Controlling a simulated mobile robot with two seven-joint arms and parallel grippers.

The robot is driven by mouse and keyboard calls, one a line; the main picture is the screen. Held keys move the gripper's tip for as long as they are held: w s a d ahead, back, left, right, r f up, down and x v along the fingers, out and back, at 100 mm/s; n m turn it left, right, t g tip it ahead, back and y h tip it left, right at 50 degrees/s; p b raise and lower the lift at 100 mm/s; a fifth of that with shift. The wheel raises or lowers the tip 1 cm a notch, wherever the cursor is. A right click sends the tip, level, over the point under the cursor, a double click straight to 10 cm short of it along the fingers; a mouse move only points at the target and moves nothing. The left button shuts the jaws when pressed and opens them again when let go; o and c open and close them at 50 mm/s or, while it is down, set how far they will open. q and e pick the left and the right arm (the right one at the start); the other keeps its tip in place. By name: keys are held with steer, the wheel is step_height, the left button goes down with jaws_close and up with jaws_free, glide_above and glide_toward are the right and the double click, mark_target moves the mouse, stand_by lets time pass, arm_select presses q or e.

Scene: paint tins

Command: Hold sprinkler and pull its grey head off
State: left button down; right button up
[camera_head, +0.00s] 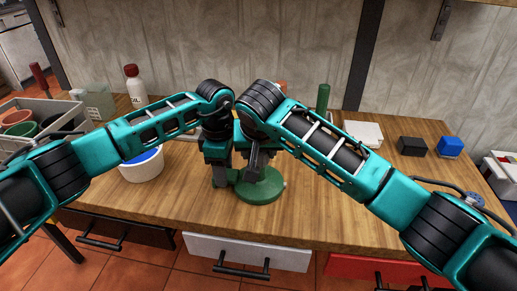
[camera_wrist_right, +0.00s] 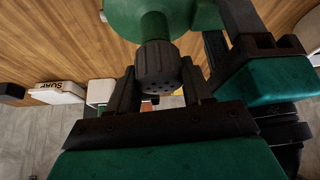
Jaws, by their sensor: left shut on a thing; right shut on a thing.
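The sprinkler has a green round base (camera_head: 262,190), standing on the wooden worktop near its front edge. In the right wrist view its green body (camera_wrist_right: 155,28) runs into a dark grey ribbed head (camera_wrist_right: 157,68) with holes in its face. I see no gap between head and green neck. My right gripper (camera_wrist_right: 160,88) has a finger on each side of the grey head and is shut on it. My left gripper (camera_head: 222,178) is shut on the green body; its dark fingers show at upper right in the wrist view (camera_wrist_right: 235,25). In the head view the arms hide the sprinkler's upper part.
A white tub of blue paint (camera_head: 140,168) stands left of the grippers. A grey crate (camera_head: 62,108) and a white bottle with red cap (camera_head: 135,88) are farther left. A green bottle (camera_head: 323,98), white box (camera_head: 365,134), black box (camera_head: 411,147) and blue box (camera_head: 450,147) stand to the right.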

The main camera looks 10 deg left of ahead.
arm_select(q)
steer(key=shift+s+f, duration=0.15)
steer(key=shift+f, duration=0.1)
arm_select(e)
steer(key=shift+r, duration=0.15)
